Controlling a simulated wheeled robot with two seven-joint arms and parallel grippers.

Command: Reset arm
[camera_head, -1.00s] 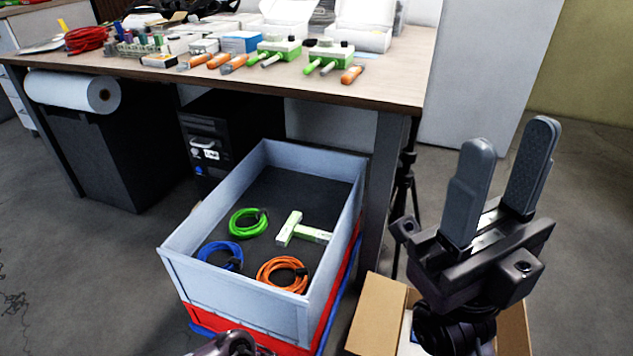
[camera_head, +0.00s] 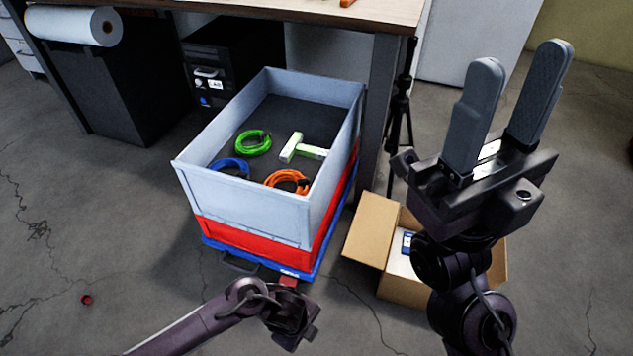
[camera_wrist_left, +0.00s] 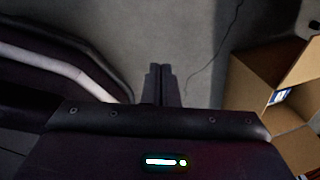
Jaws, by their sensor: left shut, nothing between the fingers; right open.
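My right gripper (camera_head: 519,72) is raised at the right of the head view, its two grey fingers pointing up, apart and empty. My left arm comes in from the lower left of the head view and ends in front of the crate stack; its fingers are hard to make out there. In the left wrist view my left gripper (camera_wrist_left: 160,72) has its two fingers together, with nothing between them, above the grey floor.
A grey crate (camera_head: 245,205) on a red crate (camera_head: 250,240) holds green (camera_head: 252,143), blue (camera_head: 232,166) and orange (camera_head: 288,181) cable coils and a green-white T-shaped piece (camera_head: 303,149). An open cardboard box (camera_head: 372,232) stands right. A table (camera_head: 385,12) is behind.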

